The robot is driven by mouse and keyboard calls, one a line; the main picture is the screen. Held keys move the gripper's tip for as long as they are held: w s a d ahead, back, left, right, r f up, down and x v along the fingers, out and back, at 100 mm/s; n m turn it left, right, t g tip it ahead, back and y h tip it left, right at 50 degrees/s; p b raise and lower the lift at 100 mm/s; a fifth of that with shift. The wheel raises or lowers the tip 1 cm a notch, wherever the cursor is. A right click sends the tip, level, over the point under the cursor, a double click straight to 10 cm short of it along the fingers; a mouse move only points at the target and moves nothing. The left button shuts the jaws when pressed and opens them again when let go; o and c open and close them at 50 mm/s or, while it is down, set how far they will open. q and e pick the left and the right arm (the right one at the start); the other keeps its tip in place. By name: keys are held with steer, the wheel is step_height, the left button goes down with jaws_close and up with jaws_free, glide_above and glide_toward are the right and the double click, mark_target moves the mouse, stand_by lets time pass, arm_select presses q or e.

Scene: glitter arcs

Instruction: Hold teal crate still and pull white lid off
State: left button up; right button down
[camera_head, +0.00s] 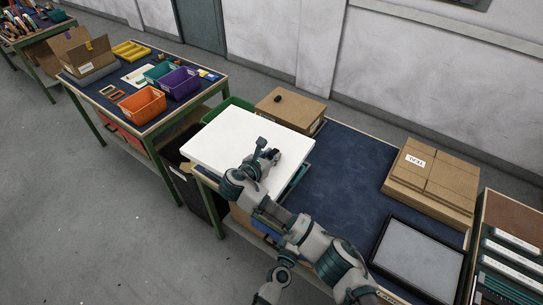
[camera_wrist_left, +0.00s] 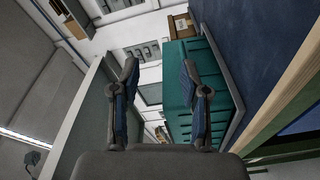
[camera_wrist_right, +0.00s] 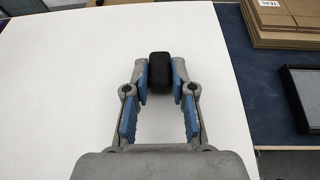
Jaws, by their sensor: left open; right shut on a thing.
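The white lid (camera_head: 225,140) is in the head view, and fills much of the right wrist view (camera_wrist_right: 60,100). My right gripper (camera_head: 267,155) is shut on the lid's black knob (camera_wrist_right: 160,72). The teal crate (camera_wrist_left: 178,90) stands on the navy table top; in the head view the lid hides most of it. In the left wrist view the pale lid (camera_wrist_left: 85,110) is apart from the crate, with background showing between them. My left gripper (camera_wrist_left: 162,88) is open at the crate, one finger in front of its side. Whether it touches the crate, I cannot tell. The head view does not clearly show it.
A cardboard box (camera_head: 290,108) stands behind the lid, and a green bin (camera_head: 232,104) is at its back left. Flat cardboard (camera_head: 432,180) and a grey framed panel (camera_head: 418,258) lie to the right. Navy table top (camera_head: 345,175) between is clear. Another table holds an orange bin (camera_head: 142,105).

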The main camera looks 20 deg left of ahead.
steer(key=shift+s+r, duration=0.1)
steer(key=shift+s, duration=0.2)
steer(key=shift+w+d+f, duration=0.1)
steer(key=shift+w+f, duration=0.15)
steer(key=shift+f, duration=0.1)
arm_select(q)
steer(key=s+a+f+m+g, duration=0.1)
steer(key=s+f+m+g, duration=0.2)
steer(key=f, duration=0.9)
steer(key=s+a+f+m+g+h+b, duration=0.1)
steer(key=s+f+m+g, duration=0.2)
steer(key=f, duration=1)
steer(key=s+m, duration=0.2)
steer(key=s, duration=0.3)
steer(key=shift+g+h, duration=0.3)
steer(key=shift+g, duration=0.1)
arm_select(e)
steer(key=shift+f, duration=0.35)
arm_select(q)
steer(key=shift+s+f, duration=0.15)
arm_select(e)
steer(key=shift+s, duration=0.1)
